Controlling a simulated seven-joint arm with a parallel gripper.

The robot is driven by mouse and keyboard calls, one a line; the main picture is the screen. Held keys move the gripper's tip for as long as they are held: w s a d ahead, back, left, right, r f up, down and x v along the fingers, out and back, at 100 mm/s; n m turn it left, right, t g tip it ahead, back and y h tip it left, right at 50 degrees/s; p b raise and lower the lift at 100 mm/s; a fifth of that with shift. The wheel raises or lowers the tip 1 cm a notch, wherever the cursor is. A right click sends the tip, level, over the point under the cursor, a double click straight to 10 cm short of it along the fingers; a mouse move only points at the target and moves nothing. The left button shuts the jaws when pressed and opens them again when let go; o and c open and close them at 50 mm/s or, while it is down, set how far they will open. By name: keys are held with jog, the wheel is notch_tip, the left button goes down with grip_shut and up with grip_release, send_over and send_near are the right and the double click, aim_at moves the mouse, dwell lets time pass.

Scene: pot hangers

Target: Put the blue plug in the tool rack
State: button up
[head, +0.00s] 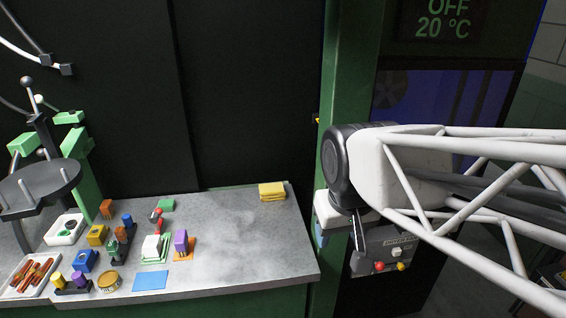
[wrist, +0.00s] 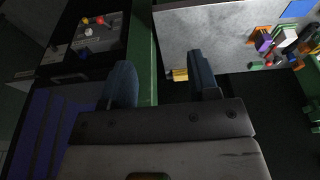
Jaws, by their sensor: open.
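A small blue cylinder, which looks like the blue plug (head: 127,220), stands among the parts on the left of the bench in the head view. A dark holder (head: 119,243) is close by it, with an orange piece and another blue piece; whether the plug sits in it I cannot tell. A second dark holder (head: 72,287) at the front left carries yellow and purple cylinders. Which holder is the tool rack is unclear. My gripper (head: 357,236) hangs right of the bench, far from the plug. In the wrist view its two fingers (wrist: 162,80) are apart with nothing between them.
The grey bench (head: 235,240) has clear room at its middle and right. A yellow stack (head: 272,191) lies at the back right. Blue (head: 84,260) and yellow (head: 97,235) blocks surround the holders. A green post (head: 345,90) rises beside the bench. A dark round stand (head: 40,187) is far left.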

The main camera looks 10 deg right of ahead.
jog(key=shift+m, duration=0.3)
jog(key=s, duration=0.1)
jog(key=s+d+f, duration=0.1)
jog(key=s, duration=0.2)
jog(key=shift+d+f, duration=0.2)
jog(key=shift+f, duration=0.2)
